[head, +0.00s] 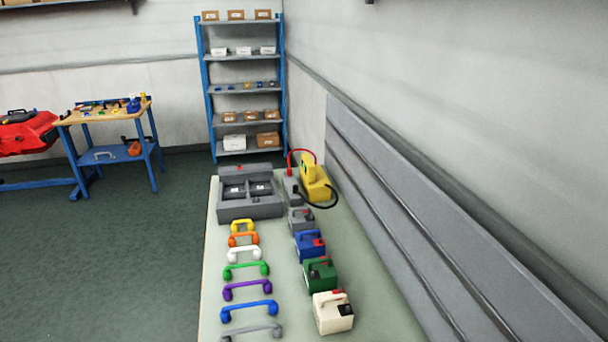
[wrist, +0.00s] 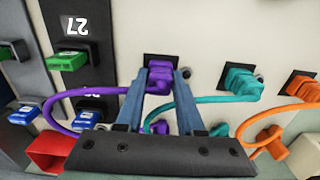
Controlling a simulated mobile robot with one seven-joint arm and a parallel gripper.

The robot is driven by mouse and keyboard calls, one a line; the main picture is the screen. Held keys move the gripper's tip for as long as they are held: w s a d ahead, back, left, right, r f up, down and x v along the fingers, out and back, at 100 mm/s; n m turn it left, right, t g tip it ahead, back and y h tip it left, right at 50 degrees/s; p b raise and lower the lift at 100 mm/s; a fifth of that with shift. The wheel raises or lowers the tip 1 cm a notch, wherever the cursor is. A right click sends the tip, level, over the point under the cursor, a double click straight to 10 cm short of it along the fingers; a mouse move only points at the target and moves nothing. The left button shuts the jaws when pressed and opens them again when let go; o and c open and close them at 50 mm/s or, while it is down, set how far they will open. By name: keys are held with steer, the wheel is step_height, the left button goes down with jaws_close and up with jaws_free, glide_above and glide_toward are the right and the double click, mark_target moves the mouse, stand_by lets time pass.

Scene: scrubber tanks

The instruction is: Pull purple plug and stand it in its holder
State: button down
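In the wrist view the purple plug (wrist: 159,80) sits at a black square socket plate (wrist: 160,60) on a pale panel. My gripper (wrist: 161,76) has one blue-grey finger on each side of this plug, near its tips. I cannot tell whether the fingers press on it. A purple cable (wrist: 46,110) loops out to the left. Another purple piece (wrist: 160,127) shows between the fingers, lower down, partly hidden by the gripper body. No holder for the purple plug can be made out. My gripper does not show in the head view.
A teal plug (wrist: 240,82) with its cable is close on the right, then an orange plug (wrist: 301,88). Green (wrist: 67,62) and blue (wrist: 87,118) plugs are on the left, above a red open box (wrist: 50,150). The head view shows a bench (head: 214,290) with coloured handles and boxes.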

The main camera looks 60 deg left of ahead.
jaws_free()
steer(key=shift+r, duration=0.1)
step_height(320, 180, up, 13)
steer(key=b, duration=0.1)
stand_by(0.6)
stand_by(0.4)
